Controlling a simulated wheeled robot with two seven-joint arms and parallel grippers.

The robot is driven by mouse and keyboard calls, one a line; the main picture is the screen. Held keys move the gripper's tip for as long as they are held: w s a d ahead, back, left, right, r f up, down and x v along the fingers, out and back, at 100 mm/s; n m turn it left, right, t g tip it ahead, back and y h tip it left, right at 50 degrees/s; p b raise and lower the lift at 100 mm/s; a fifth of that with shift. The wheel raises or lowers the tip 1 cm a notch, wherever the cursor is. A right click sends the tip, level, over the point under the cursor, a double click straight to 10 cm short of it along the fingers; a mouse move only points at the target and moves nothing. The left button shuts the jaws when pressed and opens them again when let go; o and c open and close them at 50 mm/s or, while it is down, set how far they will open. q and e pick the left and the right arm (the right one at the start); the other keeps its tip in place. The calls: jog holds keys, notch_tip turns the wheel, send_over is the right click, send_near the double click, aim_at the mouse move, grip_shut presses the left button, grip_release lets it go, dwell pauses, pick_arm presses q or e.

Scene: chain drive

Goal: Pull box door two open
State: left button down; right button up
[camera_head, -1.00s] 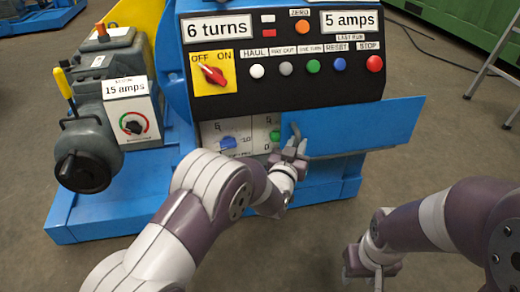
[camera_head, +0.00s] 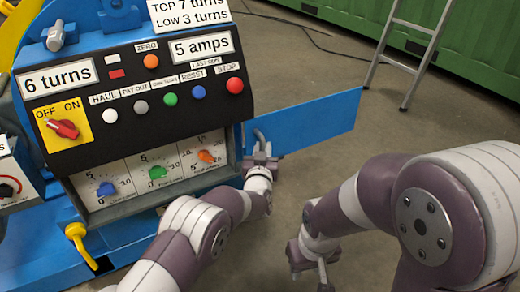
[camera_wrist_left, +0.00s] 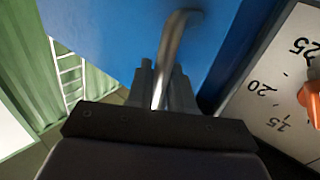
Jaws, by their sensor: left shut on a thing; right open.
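The blue box door (camera_head: 312,120) stands swung out to the right of the control box in the head view. Behind it the recess shows a white panel with blue (camera_head: 106,188), green (camera_head: 157,172) and orange (camera_head: 206,156) knobs. My left gripper (camera_head: 261,152) is at the door's near face, shut on its grey curved handle (camera_head: 260,136). In the left wrist view the handle (camera_wrist_left: 172,50) runs between the two fingers, against the blue door (camera_wrist_left: 105,35). My right gripper (camera_head: 312,272) hangs open and empty above the floor, apart from the door.
The control panel (camera_head: 130,90) with switch and buttons is above the recess. A yellow-handled lever (camera_head: 77,234) sticks out at lower left. A ladder (camera_head: 408,55) and green container (camera_head: 440,35) stand behind.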

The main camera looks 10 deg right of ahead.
pick_arm(q)
jog(key=shift+d, duration=0.3)
jog(key=c, duration=1.2)
grip_release()
jog(key=shift+o, duration=0.2)
jog(key=shift+a, duration=0.1)
jog(key=p+v, duration=0.2)
jog(key=v, duration=0.1)
jog(key=p+v, duration=0.2)
jog(key=shift+s+r, duration=0.15)
jog(key=shift+r, duration=0.25)
jog(key=p+v, duration=0.2)
jog(key=v, duration=0.5)
jog(key=shift+f, duration=0.4)
